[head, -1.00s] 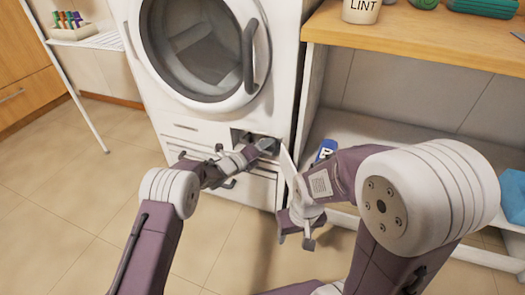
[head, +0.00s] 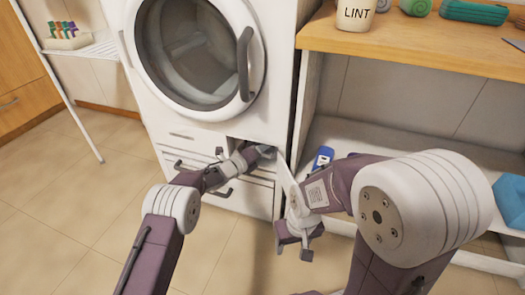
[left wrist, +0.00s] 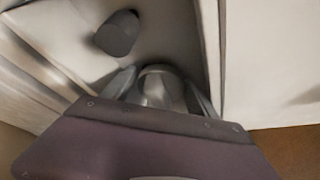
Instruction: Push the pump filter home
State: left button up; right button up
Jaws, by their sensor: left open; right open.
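The washer (head: 190,138) has a small opening low on its front, with a white flap (head: 287,176) standing open at its right side. My left gripper (head: 262,151) reaches into this opening. In the left wrist view, a grey rounded piece (left wrist: 158,84), which looks like the pump filter, sits between the two fingers of my left gripper (left wrist: 157,90). The fingers are open beside it; I cannot tell whether they touch it. How deep the filter sits is hidden. My right gripper (head: 298,248) is open and empty, pointing down in front of the flap.
A dark grey knob (left wrist: 117,33) stands inside the recess near the filter. A blue bottle (head: 322,158) is on the low shelf at right, under the wooden counter (head: 420,38) with the LINT cup (head: 356,14). The tiled floor (head: 60,190) at left is clear.

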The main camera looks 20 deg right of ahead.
pick_arm(q)
jog(key=shift+r, duration=0.25)
